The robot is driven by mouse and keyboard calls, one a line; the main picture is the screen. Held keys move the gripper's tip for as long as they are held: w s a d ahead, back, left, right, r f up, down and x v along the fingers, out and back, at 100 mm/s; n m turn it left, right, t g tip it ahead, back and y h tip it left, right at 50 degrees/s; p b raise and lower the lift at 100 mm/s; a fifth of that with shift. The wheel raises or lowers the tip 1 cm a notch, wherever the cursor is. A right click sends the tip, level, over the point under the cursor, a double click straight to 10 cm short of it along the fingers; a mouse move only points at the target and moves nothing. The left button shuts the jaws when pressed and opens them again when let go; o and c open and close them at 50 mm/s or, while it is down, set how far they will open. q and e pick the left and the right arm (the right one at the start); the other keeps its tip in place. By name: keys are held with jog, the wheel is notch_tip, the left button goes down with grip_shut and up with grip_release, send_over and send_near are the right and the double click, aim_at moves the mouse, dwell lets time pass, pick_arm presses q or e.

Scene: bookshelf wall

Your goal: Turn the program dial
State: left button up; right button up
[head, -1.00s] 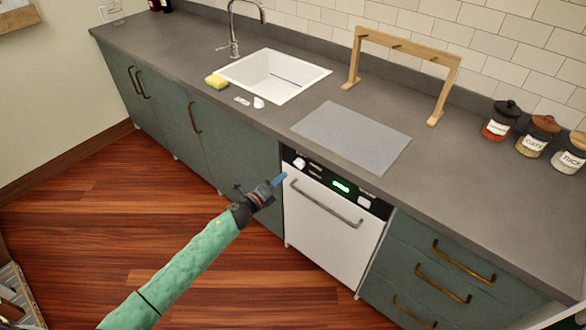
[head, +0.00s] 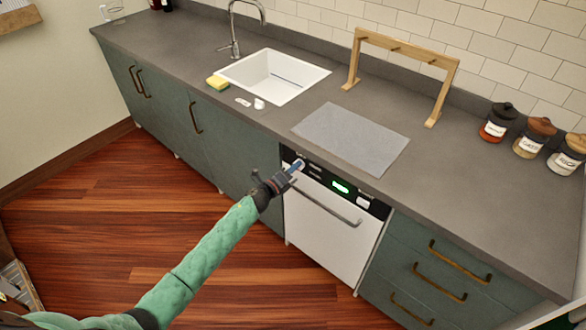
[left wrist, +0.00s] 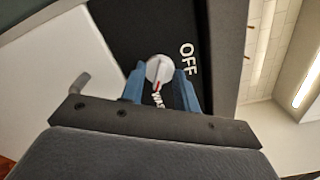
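The program dial (left wrist: 159,70) is a round white knob on the dishwasher's black control panel (left wrist: 125,30). In the left wrist view its red mark points toward white lettering, partly hidden, that seems to begin "WA"; the word OFF stands to its right. My left gripper (left wrist: 160,80) has its blue fingers apart, one on each side of the dial. I cannot tell whether they touch it. In the head view the left gripper (head: 295,167) is at the panel's left end and partly covers the dial. My right gripper is not in view.
The white dishwasher door (head: 325,235) has a bar handle (head: 325,203) just below the panel. The grey countertop (head: 440,190) overhangs above, with a grey mat (head: 350,138) on it. Drawers (head: 440,275) stand right of the dishwasher.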

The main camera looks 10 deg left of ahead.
pick_arm(q)
grip_shut()
